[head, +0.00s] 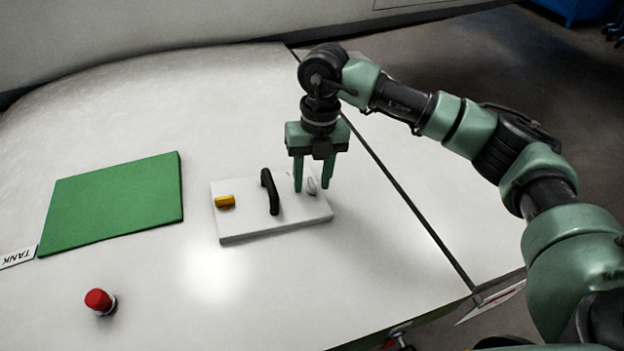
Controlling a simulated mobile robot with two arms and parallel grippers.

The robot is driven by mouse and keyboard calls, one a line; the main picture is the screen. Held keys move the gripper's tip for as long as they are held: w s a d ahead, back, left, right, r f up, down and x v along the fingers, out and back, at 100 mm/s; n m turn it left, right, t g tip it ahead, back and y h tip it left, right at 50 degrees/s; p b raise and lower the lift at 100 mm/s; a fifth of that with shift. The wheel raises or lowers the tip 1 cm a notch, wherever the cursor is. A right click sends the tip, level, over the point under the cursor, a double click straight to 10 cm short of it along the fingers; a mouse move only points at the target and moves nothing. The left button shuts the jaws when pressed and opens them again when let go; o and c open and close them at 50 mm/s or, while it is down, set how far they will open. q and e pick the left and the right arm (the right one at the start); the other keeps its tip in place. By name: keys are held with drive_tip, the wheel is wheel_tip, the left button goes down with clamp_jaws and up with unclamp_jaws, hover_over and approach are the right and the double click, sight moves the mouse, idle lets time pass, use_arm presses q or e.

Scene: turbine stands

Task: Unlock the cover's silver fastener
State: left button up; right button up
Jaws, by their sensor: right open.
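The white cover (250,228) lies on the large white surface at the middle of the head view. It has a black handle (270,192) in its middle and a yellow fastener (225,202) on its left side. The silver fastener (312,186) is on its right side. My right gripper (311,189) points down over the right part of the cover, with its two green fingers apart. The silver fastener shows between the fingertips; I cannot tell whether they touch it. My left gripper is not in view.
A green panel (115,203) lies to the left, with a TANK label (17,257) beside it. A red button (99,301) stands at the lower left. A dark seam (400,195) runs across the white surface to the right of the cover.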

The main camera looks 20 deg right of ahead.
sight(312, 182)
drive_tip(key=shift+w+d+r+p, duration=0.15)
drive_tip(key=shift+r+p, duration=0.6)
drive_tip(key=shift+r, duration=0.5)
drive_tip(key=shift+w+d+r+p, duration=0.15)
drive_tip(key=shift+r+p, duration=0.6)
drive_tip(key=shift+r, duration=0.5)
drive_tip(key=shift+s, duration=0.1)
